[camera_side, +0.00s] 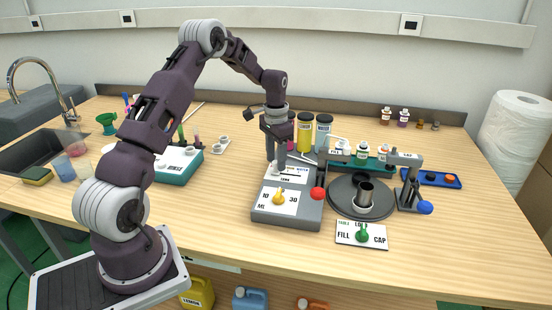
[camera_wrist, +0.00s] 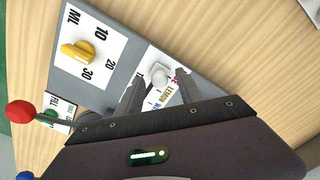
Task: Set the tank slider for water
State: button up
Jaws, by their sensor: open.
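The tank slider's white knob (camera_wrist: 159,74) shows in the wrist view on a white label card (camera_wrist: 152,97) with coloured words, partly hidden. In the side view the card (camera_side: 290,181) lies on the back of a grey dosing box (camera_side: 262,216). A blue word, apparently WATER, is at the card's right, and the knob is near its left end. My gripper (camera_side: 277,163) is over this left end, pointing down. In the wrist view its two fingers are apart, on either side of the knob; contact cannot be told.
A yellow dial (camera_side: 279,196) is on the front of the box. A red-ball lever (camera_side: 317,193) stands at its right side. A dark turntable (camera_side: 345,207) and a green dial (camera_side: 362,233) are further right. Several tall jars (camera_side: 304,133) stand close behind my gripper.

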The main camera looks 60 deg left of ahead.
grip_shut()
dwell(1.4)
